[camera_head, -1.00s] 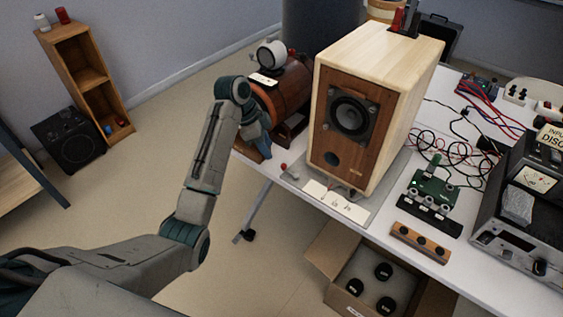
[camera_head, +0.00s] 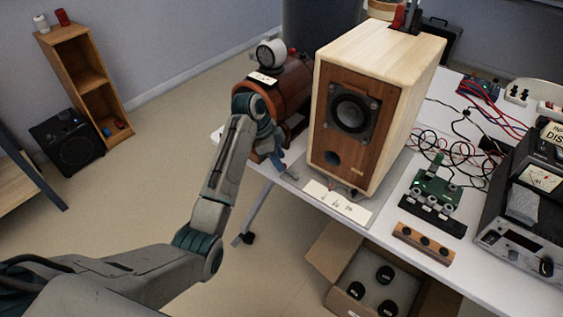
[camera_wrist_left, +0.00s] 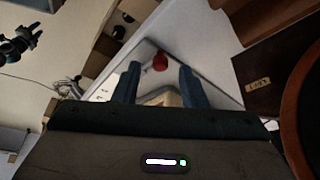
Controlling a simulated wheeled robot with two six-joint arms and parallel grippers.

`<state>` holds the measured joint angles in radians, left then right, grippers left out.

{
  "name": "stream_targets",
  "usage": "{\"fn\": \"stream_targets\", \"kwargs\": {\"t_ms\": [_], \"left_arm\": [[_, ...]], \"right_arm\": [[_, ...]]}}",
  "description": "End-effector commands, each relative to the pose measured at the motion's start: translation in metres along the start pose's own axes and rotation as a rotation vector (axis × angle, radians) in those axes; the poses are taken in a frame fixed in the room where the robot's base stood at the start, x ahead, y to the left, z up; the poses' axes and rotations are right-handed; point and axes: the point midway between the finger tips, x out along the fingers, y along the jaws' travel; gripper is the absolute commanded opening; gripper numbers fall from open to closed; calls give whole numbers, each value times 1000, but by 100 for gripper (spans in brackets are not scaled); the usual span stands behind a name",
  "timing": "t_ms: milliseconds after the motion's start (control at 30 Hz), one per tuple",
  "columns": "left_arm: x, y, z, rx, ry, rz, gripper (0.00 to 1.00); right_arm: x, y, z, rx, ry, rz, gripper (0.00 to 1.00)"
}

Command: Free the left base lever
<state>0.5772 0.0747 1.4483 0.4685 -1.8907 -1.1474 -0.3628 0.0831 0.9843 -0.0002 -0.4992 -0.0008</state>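The wooden speaker cabinet (camera_head: 385,60) stands upright on a grey base on the white table. In the left wrist view a red knob (camera_wrist_left: 160,62) shows just beyond and between the fingertips, with visible room on both sides; I take it as the left base lever's end. In the head view my gripper hides most of that lever at the base's left corner. My left gripper (camera_head: 284,168) points down there; in the left wrist view (camera_wrist_left: 160,78) its two blue fingers are apart, with nothing held. My right gripper is not in view.
A brown tank with a gauge (camera_head: 270,52) stands close behind my left wrist. A white card (camera_head: 338,201) lies before the speaker. Circuit boards, cables and a meter (camera_head: 525,235) fill the table's right. An open cardboard box (camera_head: 335,250) sits below the front edge.

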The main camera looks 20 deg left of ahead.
Motion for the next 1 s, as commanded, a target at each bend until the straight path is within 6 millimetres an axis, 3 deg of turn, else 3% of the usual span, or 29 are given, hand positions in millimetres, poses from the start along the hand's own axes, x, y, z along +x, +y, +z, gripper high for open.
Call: {"fn": "stream_targets", "kwargs": {"t_ms": [200,500,533,700,733,1000], "left_arm": [[20,0,0,0,0,0,38],[23,0,0,0,0,-1,38],[23,0,0,0,0,-1,36],[22,0,0,0,0,-1,3],[22,0,0,0,0,-1,0],[22,0,0,-8,0,-4,0]], "right_arm": [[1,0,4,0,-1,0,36],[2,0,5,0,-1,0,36],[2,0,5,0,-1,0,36],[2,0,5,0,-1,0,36],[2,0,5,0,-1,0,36],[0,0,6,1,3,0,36]]}}
